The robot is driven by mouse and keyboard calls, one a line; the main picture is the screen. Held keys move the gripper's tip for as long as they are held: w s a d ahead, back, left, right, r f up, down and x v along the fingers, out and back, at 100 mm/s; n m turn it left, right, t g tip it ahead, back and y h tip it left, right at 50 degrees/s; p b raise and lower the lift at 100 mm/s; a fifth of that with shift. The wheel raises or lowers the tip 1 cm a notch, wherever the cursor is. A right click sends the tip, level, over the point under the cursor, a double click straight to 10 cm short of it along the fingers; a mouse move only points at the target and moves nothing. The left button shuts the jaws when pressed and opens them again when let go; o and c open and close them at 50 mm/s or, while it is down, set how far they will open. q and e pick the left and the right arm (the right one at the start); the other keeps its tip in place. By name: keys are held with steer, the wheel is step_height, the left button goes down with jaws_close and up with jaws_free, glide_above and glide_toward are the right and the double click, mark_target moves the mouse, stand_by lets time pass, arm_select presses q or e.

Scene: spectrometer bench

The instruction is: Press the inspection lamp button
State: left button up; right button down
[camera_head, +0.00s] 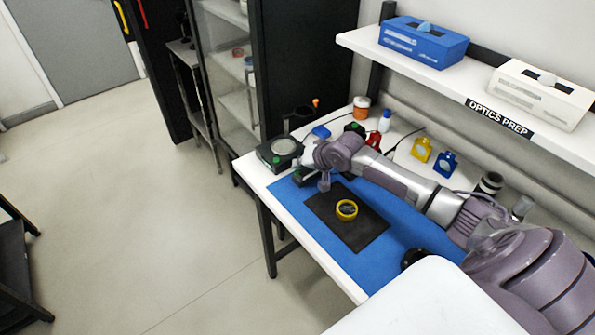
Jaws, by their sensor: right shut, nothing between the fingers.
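A small dark box with a green spot (299,177) sits near the left edge of the blue mat, partly hidden by my right wrist; it looks like a button box, but I cannot tell if it is the lamp button. My right arm reaches across the bench from the right, and my right gripper (308,172) is right at this box, shut with nothing in it. The fingertips are too small to tell touching from just apart. A dark unit with a round pale disc (281,151) stands just left of it, at the bench corner. My left gripper is not in view.
A yellow ring (346,210) lies on a black pad (362,233) on the blue mat (393,255). A shelf (428,72) with two boxes overhangs.

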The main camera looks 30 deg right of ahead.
steer(key=shift+f, duration=0.15)
stand_by(0.4)
steer(key=shift+f, duration=0.3)
